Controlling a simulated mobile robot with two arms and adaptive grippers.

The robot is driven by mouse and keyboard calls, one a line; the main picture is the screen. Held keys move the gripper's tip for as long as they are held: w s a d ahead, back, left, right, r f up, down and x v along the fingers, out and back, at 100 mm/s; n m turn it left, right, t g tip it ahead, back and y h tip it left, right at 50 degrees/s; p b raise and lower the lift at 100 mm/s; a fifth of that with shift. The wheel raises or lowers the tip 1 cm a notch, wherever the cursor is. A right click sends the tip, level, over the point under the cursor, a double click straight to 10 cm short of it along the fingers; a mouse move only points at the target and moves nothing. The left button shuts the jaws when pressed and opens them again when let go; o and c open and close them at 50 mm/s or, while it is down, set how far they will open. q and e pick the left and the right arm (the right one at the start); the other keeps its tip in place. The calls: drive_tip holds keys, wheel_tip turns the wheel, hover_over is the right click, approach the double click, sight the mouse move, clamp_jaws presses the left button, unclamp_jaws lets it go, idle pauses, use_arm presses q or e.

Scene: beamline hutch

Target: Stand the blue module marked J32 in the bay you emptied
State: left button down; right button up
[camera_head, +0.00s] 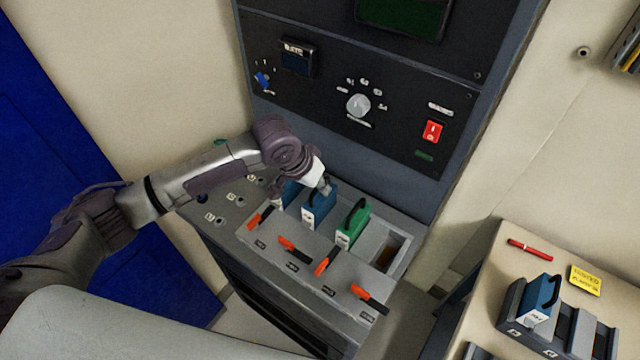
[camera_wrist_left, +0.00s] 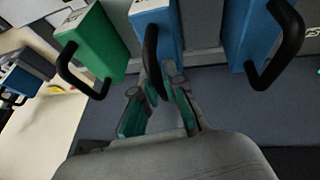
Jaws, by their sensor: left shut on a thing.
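A row of modules stands in the bays of the console's sloping top. A blue module (camera_head: 318,209) is in the middle, with another blue module (camera_head: 291,190) to its left and a green module (camera_head: 352,226) to its right. My left gripper (camera_head: 324,184) is shut on the black handle of the middle blue module; the wrist view shows the handle (camera_wrist_left: 152,60) between the fingers. That module is upright; whether it is fully seated I cannot tell. An empty bay (camera_head: 391,252) is at the right end. The markings are too small to read, so I cannot tell which is J32.
Several orange-and-black levers (camera_head: 294,249) lie in front of the bays. A control panel (camera_head: 385,115) rises behind. On the bench (camera_head: 484,285) at right, a blue module (camera_head: 540,300) stands in a dark holder (camera_head: 570,325), near a red pen (camera_head: 530,249) and a yellow tag (camera_head: 585,280).

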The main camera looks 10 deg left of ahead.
use_arm(q)
drive_tip(key=shift+f, duration=0.1)
drive_tip(key=c, duration=1.3)
unclamp_jaws()
drive_tip(key=shift+o, duration=0.6)
drive_tip(key=shift+s+a+r, duration=0.1)
drive_tip(key=shift+a+r, duration=0.05)
drive_tip(key=shift+r, duration=0.15)
drive_tip(key=v, duration=1.1)
drive_tip(key=shift+r, duration=0.15)
